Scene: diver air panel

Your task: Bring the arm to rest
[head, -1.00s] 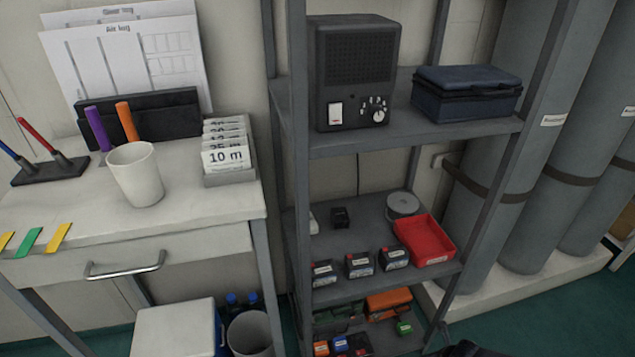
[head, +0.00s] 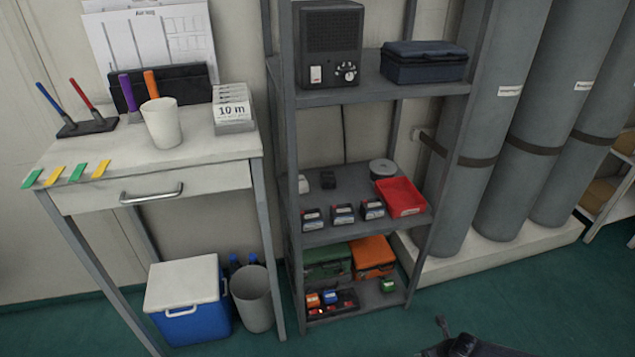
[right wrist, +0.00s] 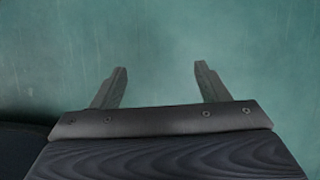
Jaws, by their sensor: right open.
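My right gripper (right wrist: 161,82) shows in the right wrist view. Its two fingers are apart with nothing between them, and only the green floor (right wrist: 160,35) lies beyond. In the head view a dark part of my own body shows at the bottom edge, right of centre, over the floor. My left gripper is in neither view.
A grey shelf rack (head: 432,90) holds a radio box (head: 328,45), a blue case (head: 424,63) and a red tray (head: 401,197). A white desk (head: 200,140) stands left, with a blue cooler (head: 190,318) and a bin (head: 254,300) beneath. Tall cylinders (head: 540,130) stand right. The front floor is open.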

